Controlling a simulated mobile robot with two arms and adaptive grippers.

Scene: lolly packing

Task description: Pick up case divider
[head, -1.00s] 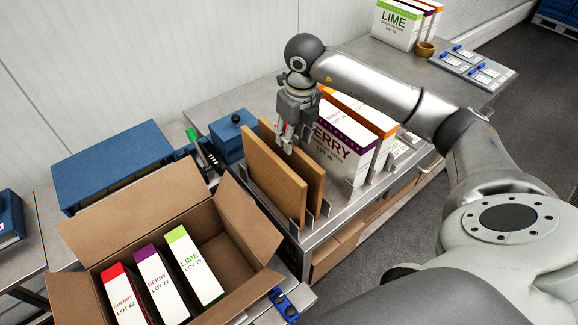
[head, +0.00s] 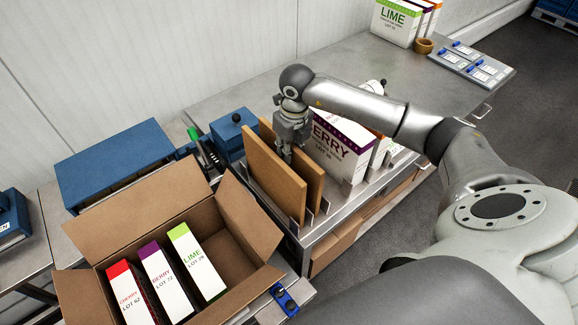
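Two flat brown case dividers stand upright side by side in a slotted rack: a near divider (head: 272,180) and a far divider (head: 315,181). My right gripper (head: 286,156) points down at their upper edges, its fingertips low between the two boards and partly hidden. I cannot tell whether the fingers straddle a board or have closed on one. An open cardboard case (head: 100,240) stands at the lower left, with cherry, berry and lime cartons (head: 197,262) inside and free space at its right. My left gripper is not in view.
A large berry carton (head: 340,148) and other cartons stand just right of the dividers, under my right arm. A blue box (head: 233,137) sits behind the dividers. The table's middle back is clear.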

